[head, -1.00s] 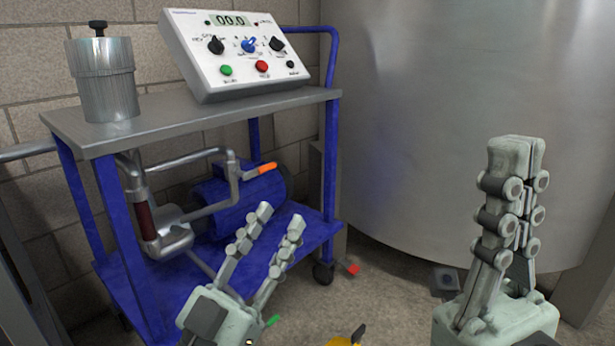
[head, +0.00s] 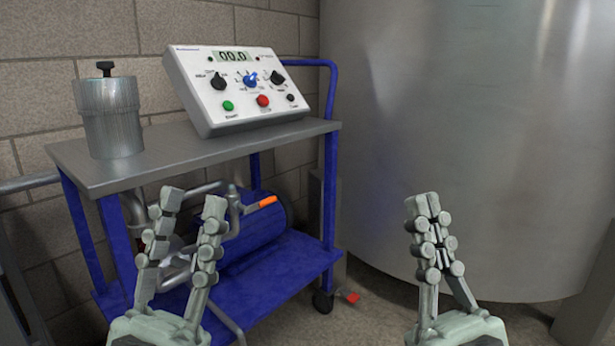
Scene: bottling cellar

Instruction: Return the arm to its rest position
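My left gripper (head: 193,204) is in the head view at lower left, pointing up in front of the blue cart. Its two fingers are apart, with nothing between them. My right gripper (head: 427,207) points up at lower right, in front of the large steel tank. Its fingertips are together and no object shows between them. Neither gripper is seen holding anything. The upper arms are out of view.
The blue cart (head: 332,170) carries a white control box (head: 225,90) reading 00.0 and a lidded metal canister (head: 112,118). Pipes and an orange-handled valve (head: 262,202) sit below. The steel tank (head: 470,130) fills the right. Floor shows between the grippers.

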